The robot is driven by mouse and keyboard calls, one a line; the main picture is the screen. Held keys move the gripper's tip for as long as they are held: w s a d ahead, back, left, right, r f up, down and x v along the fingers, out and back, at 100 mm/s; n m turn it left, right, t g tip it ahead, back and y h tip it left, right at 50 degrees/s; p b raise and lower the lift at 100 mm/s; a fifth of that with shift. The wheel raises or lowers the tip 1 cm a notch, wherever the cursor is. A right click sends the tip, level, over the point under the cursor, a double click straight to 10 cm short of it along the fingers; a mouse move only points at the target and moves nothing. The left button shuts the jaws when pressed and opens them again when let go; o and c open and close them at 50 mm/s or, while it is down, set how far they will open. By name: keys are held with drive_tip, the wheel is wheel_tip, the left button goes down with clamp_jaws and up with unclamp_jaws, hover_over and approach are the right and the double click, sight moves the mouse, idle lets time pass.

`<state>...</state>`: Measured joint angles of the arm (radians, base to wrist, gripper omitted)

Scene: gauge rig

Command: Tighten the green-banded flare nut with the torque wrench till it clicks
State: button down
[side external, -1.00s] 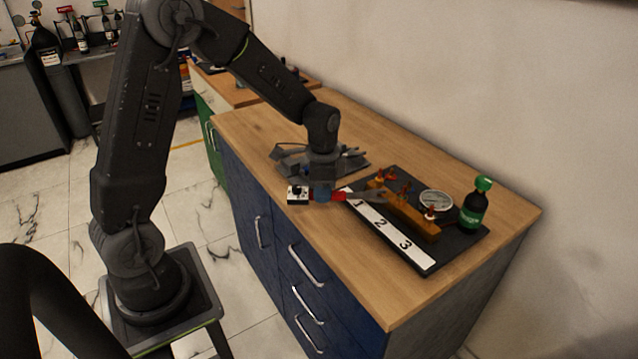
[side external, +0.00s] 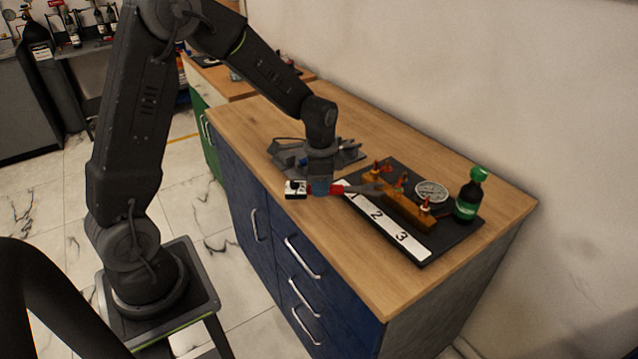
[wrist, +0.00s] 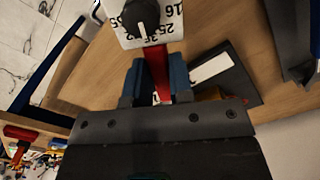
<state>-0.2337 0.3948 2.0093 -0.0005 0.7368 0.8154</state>
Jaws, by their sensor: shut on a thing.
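My gripper (side external: 321,187) is shut on the torque wrench (side external: 338,189); its blue fingers (wrist: 157,80) clamp the red handle (wrist: 158,68) in the wrist view. The wrench lies about level, with a white setting box and black knob (wrist: 141,16) at one end. Its grey head (side external: 371,189) points right, at the row of fittings on the brass-coloured block (side external: 410,212). Three fittings stand on this block: a far one (side external: 376,170), a middle one (side external: 403,181) and a near one (side external: 426,206). I cannot tell which nut has the green band, or whether the head touches one.
The block sits on a dark board (side external: 447,238) with a white strip (side external: 389,227) numbered 1, 2, 3. A round gauge (side external: 431,191) and a green-capped bottle (side external: 469,197) stand behind it. A grey holder (side external: 345,158) lies behind my gripper. The bench front is clear.

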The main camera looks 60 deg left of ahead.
sight(339, 186)
drive_tip(key=shift+w+d, duration=0.6)
drive_tip(key=shift+w, duration=0.25)
drive_tip(key=shift+w+d, duration=0.55)
drive_tip(key=shift+w, duration=0.35)
idle(1.0)
drive_tip(key=c, duration=1.5)
unclamp_jaws()
clamp_jaws()
